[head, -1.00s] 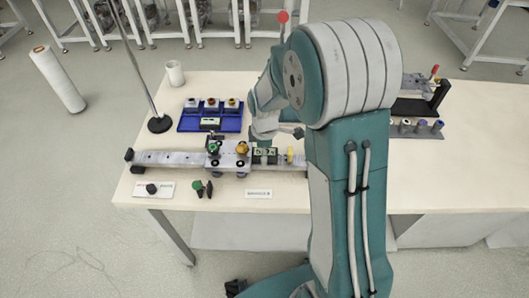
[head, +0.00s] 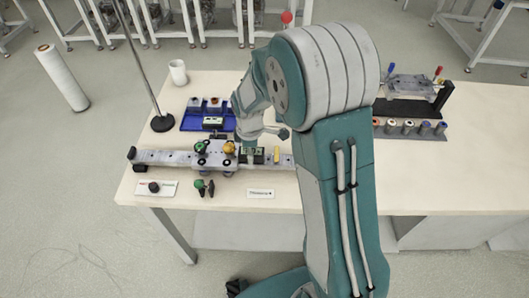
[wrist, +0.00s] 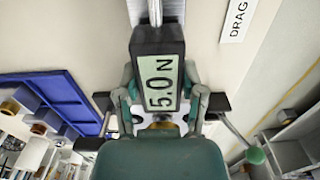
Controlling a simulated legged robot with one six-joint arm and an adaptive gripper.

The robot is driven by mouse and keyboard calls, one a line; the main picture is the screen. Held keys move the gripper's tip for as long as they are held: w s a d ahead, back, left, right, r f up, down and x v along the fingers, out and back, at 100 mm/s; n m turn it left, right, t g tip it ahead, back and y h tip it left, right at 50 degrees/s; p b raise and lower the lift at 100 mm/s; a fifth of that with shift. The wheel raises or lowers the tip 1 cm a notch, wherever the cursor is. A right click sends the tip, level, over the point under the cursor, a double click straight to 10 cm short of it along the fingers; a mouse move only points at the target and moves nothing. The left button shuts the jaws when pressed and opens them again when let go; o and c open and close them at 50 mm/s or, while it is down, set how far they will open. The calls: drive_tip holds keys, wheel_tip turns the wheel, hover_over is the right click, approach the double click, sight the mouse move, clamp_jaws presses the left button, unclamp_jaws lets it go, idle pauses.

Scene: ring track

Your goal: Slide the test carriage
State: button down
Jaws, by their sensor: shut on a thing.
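The test carriage (head: 213,160) is a grey plate block on the long metal rail (head: 160,157), with a green knob (head: 200,147) and a yellow knob (head: 229,148) on top. A dark force gauge (head: 259,158) sits on the rail line just right of the carriage. In the wrist view the gauge (wrist: 161,85) fills the middle and its display reads 5.0 N. My gripper (wrist: 160,105) is shut on the gauge, one finger on each side. In the head view my arm partly covers the gripper. The link between gauge and carriage is not clear.
A blue tray (head: 187,123) with weights and a small display lies behind the rail. A stand (head: 160,122) and a white cup (head: 178,72) are at the back left. White label cards (head: 261,193) lie in front. A row of small cylinders (head: 408,127) is right of my arm.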

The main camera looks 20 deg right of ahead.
drive_tip(key=shift+w+a, duration=0.2)
drive_tip(key=shift+a, duration=0.35)
drive_tip(key=shift+w+a, duration=0.15)
drive_tip(key=shift+a, duration=0.4)
drive_tip(key=shift+c, duration=1)
unclamp_jaws()
drive_tip(key=shift+d+f, duration=0.1)
wheel_tip(320, 180, up, 12)
